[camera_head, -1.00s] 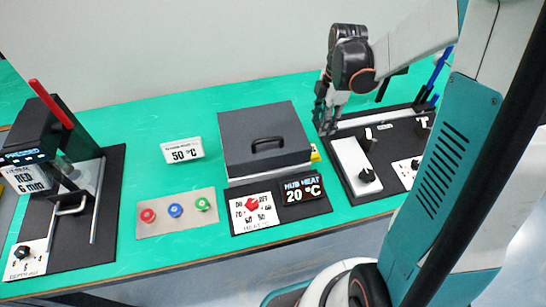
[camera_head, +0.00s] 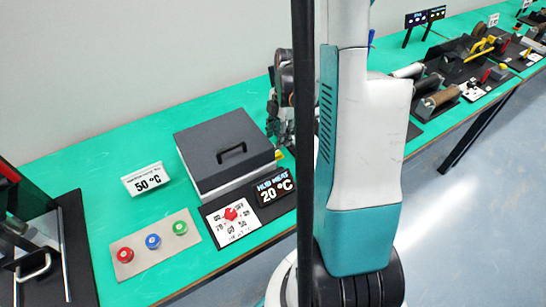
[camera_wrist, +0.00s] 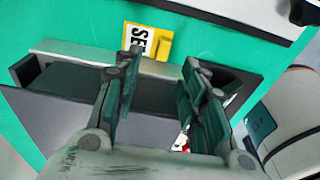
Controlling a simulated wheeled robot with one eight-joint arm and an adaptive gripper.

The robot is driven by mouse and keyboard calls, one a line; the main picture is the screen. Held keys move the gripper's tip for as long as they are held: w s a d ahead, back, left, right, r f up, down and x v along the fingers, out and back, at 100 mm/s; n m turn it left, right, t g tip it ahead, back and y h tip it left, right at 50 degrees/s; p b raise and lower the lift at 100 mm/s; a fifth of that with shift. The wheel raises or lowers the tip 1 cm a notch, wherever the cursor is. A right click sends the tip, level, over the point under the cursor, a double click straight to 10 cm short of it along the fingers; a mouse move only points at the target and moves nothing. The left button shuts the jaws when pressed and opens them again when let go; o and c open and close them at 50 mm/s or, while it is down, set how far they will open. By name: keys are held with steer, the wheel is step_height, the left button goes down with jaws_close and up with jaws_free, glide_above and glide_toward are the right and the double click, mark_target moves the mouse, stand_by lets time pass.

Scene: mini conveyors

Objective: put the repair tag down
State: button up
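A yellow tag with a white label, its letters partly readable as "SE", lies beyond my fingertips in the wrist view (camera_wrist: 164,45). A small yellow piece (camera_head: 279,154) shows beside the right end of the dark lidded box (camera_head: 215,140) in the head view, and seems to be the same tag. My gripper (camera_wrist: 160,62) is open, its two fingers apart with nothing visibly held between them. The left fingertip overlaps the tag's edge in the picture; I cannot tell whether it touches. In the head view my gripper (camera_head: 280,118) is by the box's right side, partly hidden by my arm.
A heat panel (camera_head: 245,222) with a red dial and a "20 °C" display stands in front of the box. A "50 °C" sign (camera_head: 147,180) and a three-button plate (camera_head: 152,245) are left of it. More conveyor equipment (camera_head: 470,60) stands far right.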

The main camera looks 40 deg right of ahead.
mark_target(277, 154)
steer(key=f+b, duration=0.1)
steer(key=f, duration=0.1)
steer(key=f+b, duration=0.1)
steer(key=f, duration=0.4)
steer(key=shift+s+a+f+b, duration=0.2)
steer(key=shift+a+b, duration=0.1)
steer(key=shift+b, duration=0.1)
steer(key=shift+r, duration=0.1)
jaws_close()
